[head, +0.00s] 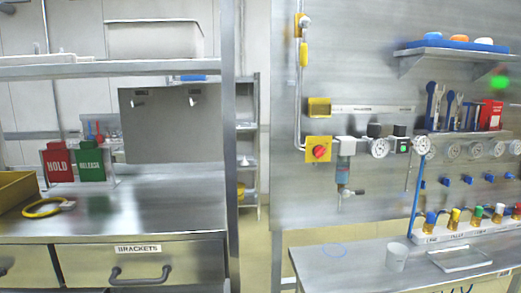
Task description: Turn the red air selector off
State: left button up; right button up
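The red air selector (319,152) is a round red knob on a square yellow plate, mounted on the steel wall panel (300,205) right of the picture's middle. A pipe (296,85) with yellow fittings runs down the panel to the plate. The knob's exact angle is too small to tell. Neither of my grippers is in view, and nothing touches the selector.
Below the panel is a steel bench (330,264) with a translucent cup (395,257), a clear tray (459,259) and several coloured-cap bottles. At left, a workbench (150,205) holds red HOLD (58,162) and green RELEASE (89,160) bins. An upright post (230,150) stands between.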

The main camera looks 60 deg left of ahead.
aim_at(318, 151)
jog(key=u, duration=1.8)
